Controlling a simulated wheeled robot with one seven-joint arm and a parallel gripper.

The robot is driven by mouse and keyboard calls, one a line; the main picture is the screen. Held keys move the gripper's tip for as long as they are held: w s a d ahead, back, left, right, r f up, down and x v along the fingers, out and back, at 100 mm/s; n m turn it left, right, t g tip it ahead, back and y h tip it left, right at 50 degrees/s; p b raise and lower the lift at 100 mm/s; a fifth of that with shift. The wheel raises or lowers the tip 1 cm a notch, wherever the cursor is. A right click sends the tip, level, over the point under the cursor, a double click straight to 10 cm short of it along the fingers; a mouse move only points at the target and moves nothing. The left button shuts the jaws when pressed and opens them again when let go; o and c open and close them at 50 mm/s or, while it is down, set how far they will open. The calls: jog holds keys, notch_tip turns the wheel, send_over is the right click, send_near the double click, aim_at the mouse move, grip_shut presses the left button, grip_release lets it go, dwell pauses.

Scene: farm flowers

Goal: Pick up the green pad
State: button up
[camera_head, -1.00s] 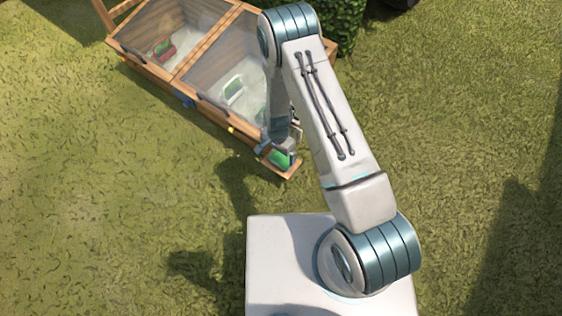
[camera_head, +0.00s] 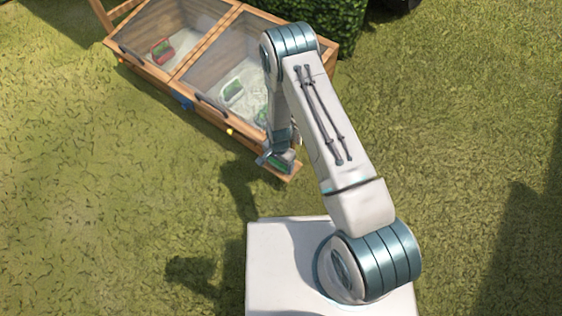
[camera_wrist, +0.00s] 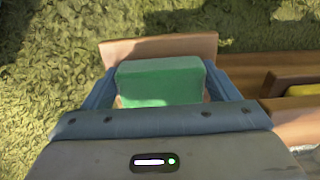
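The green pad (camera_wrist: 160,82) lies on a small wooden ledge (camera_wrist: 158,48) at the near corner of the wooden cold frame. In the head view the pad (camera_head: 281,167) shows partly under my gripper (camera_head: 275,157). In the wrist view my gripper (camera_wrist: 160,75) is open, with its blue fingers spread to either side of the pad. The gaps at the pad's sides are very small; I cannot tell whether the fingers touch it. The pad's near lower part is hidden by the gripper body.
The wooden cold frame (camera_head: 205,118) has glazed lids, with a red-and-green item (camera_head: 162,49) and a white-and-green item (camera_head: 232,92) showing through. A yellow piece (camera_wrist: 303,90) is on its edge. A hedge (camera_head: 343,25) stands behind. Grass is open on both sides.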

jog(key=shift+c, duration=0.8)
notch_tip(320, 180, up, 28)
jog(key=p, duration=1)
